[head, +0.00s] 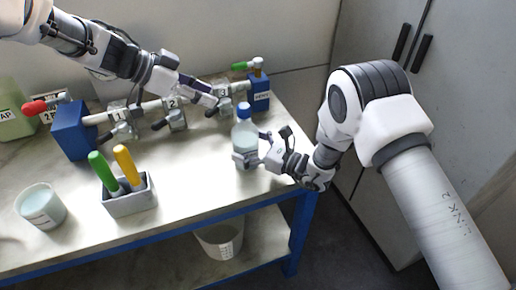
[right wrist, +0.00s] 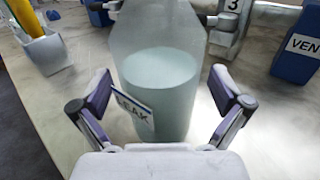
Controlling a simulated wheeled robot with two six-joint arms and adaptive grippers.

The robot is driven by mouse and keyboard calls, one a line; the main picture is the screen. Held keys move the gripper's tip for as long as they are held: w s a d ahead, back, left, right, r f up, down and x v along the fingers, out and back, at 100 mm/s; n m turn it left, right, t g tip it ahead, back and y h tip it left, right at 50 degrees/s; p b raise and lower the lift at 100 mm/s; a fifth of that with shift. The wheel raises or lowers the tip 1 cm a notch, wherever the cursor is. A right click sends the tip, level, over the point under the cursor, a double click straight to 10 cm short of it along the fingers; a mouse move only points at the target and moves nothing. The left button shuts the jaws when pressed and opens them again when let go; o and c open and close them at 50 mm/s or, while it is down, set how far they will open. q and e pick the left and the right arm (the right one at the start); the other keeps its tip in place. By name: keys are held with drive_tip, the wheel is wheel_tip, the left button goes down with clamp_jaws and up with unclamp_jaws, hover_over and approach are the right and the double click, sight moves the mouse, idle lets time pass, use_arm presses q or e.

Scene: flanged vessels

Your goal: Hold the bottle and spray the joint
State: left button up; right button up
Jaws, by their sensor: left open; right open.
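The spray bottle (head: 244,143) is clear with pale liquid and a blue cap, and stands upright near the table's right edge. In the right wrist view the bottle (right wrist: 160,95) carries a white label reading "LEAK". My right gripper (head: 264,153) is open, with its fingers on either side of the bottle and gaps showing. My left gripper (head: 214,97) is open above the pipe. The pipe (head: 150,107) runs between two blue blocks and carries flanged joints tagged 1 (head: 121,124) and 2 (head: 174,112); a joint tagged 3 (right wrist: 229,22) shows in the right wrist view.
A grey holder (head: 131,200) with green and yellow markers and a tub of pale liquid (head: 41,206) stand at the front left. Blue blocks (head: 73,131) and (head: 259,93) end the pipe. A grey cabinet (head: 440,60) is at right. The table's front middle is clear.

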drive_tip(key=c, duration=1.6)
use_arm(q)
drive_tip(key=shift+c, duration=0.4)
clamp_jaws()
idle(0.5)
